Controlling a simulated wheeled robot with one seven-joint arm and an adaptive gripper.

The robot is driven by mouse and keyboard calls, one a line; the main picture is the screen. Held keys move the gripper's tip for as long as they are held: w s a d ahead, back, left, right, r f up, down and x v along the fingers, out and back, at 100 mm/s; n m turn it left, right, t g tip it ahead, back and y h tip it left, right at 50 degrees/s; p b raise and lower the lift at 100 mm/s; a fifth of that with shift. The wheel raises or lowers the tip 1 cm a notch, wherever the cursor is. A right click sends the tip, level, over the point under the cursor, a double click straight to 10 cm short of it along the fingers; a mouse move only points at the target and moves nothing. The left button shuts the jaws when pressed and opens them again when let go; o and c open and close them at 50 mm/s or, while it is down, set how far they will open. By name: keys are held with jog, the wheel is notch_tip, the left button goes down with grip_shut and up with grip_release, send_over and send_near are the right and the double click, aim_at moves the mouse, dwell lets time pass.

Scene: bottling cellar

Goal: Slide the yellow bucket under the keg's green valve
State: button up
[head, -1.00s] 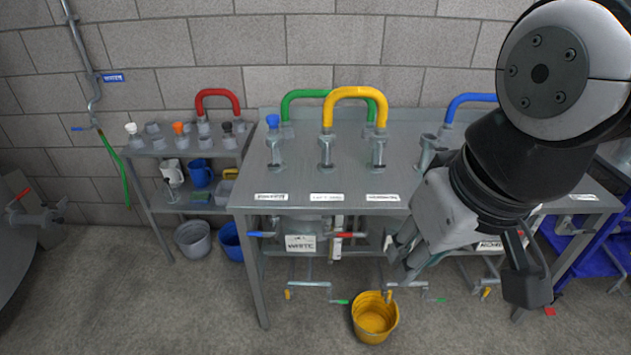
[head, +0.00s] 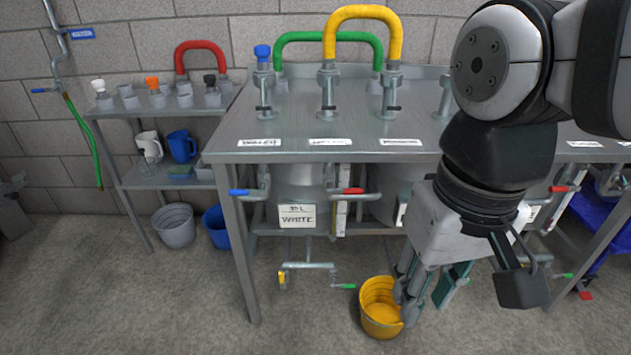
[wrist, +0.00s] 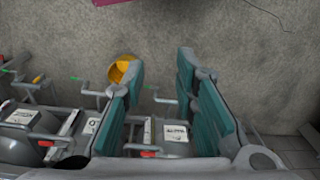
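The yellow bucket (head: 378,322) stands upright on the floor in front of the steel bench. My gripper (head: 430,295) is open, low at the bucket's right side, its left finger overlapping the bucket's rim in the head view. I cannot tell whether they touch. In the wrist view the fingers (wrist: 158,72) are apart with nothing between them, and the bucket (wrist: 122,66) shows partly behind the left finger. A green-tipped valve handle (head: 343,286) is on a low pipe below the keg (head: 297,182) labelled WHITE, left of the bucket. Another green tip (head: 566,276) shows at the right.
The bench leg (head: 243,260) stands left of the low pipe, whose left end has a yellow tip (head: 282,280). A grey bucket (head: 174,226) and a blue bucket (head: 217,230) stand under the side shelf. The floor in front is clear.

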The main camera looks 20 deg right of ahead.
jog(key=w+d+f+m+b, duration=0.15)
jog(key=w+f, duration=0.25)
jog(key=w, duration=0.4)
jog(key=w+d+f+m, duration=0.3)
jog(key=w+f, duration=0.1)
jog(key=w, duration=0.5)
jog(key=w+d+f+m, duration=0.2)
jog(key=w+d+f, duration=0.2)
jog(key=w+f, duration=0.25)
jog(key=w+d+f+m, duration=0.2)
jog(key=w+d+f, duration=0.25)
jog(key=f, duration=0.35)
jog(key=m, duration=0.8)
send_over(395, 331)
jog(key=s, duration=0.2)
notch_tip(395, 331, down, 37)
jog(key=shift+w+f+t, duration=0.15)
jog(key=shift+t, duration=0.25)
jog(key=f+b, duration=0.2)
jog(key=f, duration=0.2)
jog(key=w+f+b, duration=0.1)
jog(key=f+b, duration=0.1)
jog(key=f, duration=0.3)
jog(key=f+b, duration=0.2)
jog(key=f, duration=0.2)
jog(key=shift+w+f, duration=0.35)
grip_shut()
